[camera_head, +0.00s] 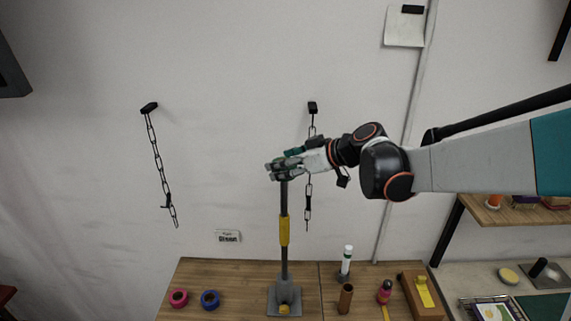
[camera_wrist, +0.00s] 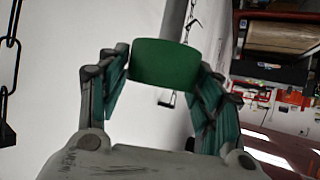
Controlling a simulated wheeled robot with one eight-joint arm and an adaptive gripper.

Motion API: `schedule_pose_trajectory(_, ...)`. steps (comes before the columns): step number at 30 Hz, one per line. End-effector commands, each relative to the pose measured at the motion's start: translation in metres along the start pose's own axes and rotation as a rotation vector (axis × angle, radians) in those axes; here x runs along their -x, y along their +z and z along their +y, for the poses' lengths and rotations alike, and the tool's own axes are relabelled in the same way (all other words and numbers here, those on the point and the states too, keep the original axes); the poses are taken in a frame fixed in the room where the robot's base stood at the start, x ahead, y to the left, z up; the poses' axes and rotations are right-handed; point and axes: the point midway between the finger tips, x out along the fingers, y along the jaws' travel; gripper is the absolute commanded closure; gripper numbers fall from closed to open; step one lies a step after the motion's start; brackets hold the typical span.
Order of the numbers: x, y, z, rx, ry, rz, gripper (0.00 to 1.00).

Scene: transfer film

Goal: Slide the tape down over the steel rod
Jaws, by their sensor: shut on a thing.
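A green tape roll (camera_wrist: 165,64) sits between the two fingers of my gripper (camera_wrist: 160,75) in the wrist view. A bit of green (camera_head: 293,152) shows at my gripper (camera_head: 282,168) in the head view. My gripper is shut on the tape at the top end of the upright steel rod (camera_head: 284,200). The rod has a yellow sleeve (camera_head: 284,230) midway and stands on a grey base (camera_head: 284,294). In the wrist view the rod (camera_wrist: 174,18) meets the tape's upper edge. I cannot tell whether the tape is around the rod; the rod's tip is hidden.
A pink roll (camera_head: 178,298) and a blue roll (camera_head: 210,299) lie on the wooden table (camera_head: 240,275) to the left. A white-topped bottle (camera_head: 346,262), a brown cylinder (camera_head: 345,298) and a wooden block (camera_head: 408,298) stand right.

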Motion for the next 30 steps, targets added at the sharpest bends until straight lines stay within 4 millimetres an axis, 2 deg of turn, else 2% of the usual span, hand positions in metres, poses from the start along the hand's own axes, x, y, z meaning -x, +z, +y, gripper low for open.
schedule_pose_trajectory(30,-0.037,0.068,0.0,0.0,0.0,0.0,0.65)
